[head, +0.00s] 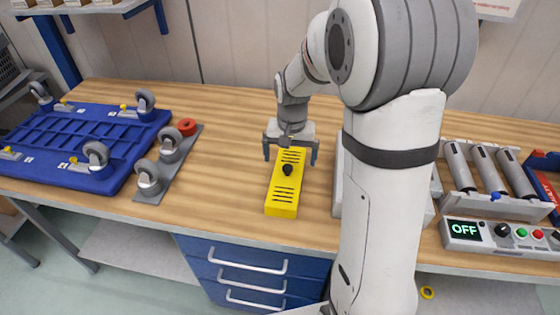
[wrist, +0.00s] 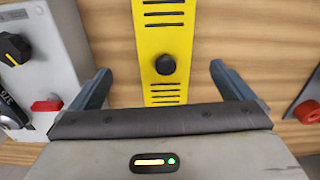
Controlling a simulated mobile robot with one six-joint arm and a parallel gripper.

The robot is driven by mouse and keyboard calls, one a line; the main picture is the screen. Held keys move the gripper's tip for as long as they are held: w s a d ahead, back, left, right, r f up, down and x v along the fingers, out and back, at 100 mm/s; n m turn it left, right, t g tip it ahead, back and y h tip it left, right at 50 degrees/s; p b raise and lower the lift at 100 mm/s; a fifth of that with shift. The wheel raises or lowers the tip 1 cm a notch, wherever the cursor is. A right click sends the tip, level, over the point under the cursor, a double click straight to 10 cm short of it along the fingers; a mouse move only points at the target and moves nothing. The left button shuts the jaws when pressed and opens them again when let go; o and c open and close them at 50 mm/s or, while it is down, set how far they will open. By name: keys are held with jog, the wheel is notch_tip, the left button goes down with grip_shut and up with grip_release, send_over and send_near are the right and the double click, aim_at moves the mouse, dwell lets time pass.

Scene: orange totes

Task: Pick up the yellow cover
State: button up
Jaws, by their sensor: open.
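The yellow cover (head: 283,197) is a long yellow block with black slots and a black knob, lying on the wooden workbench. It also shows in the wrist view (wrist: 163,38), running upward between the fingers. My gripper (head: 291,158) is over the far end of the cover, with one finger on each side of it. In the wrist view my gripper (wrist: 160,82) is open, with a gap between each finger and the cover. The black knob (wrist: 165,64) sits between the two fingers. I cannot tell how high the fingers are above the bench.
A blue pallet with caster wheels (head: 75,145) lies at left, beside a grey plate (head: 168,178) with two casters and a red ring (head: 187,126). A grey box (head: 350,185) stands close right of the cover. A control panel (head: 490,236) reading OFF is at right.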

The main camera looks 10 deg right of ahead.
aim_at(287, 175)
jog(key=shift+m, duration=0.3)
jog(key=w+f, duration=0.2)
jog(key=f, duration=0.1)
jog(key=shift+w+f, duration=0.1)
jog(key=shift+w, duration=0.1)
jog(key=shift+w+f+p, duration=0.2)
jog(key=shift+f+p, duration=0.55)
jog(key=shift+f, duration=3.15)
jog(key=c, duration=1.2)
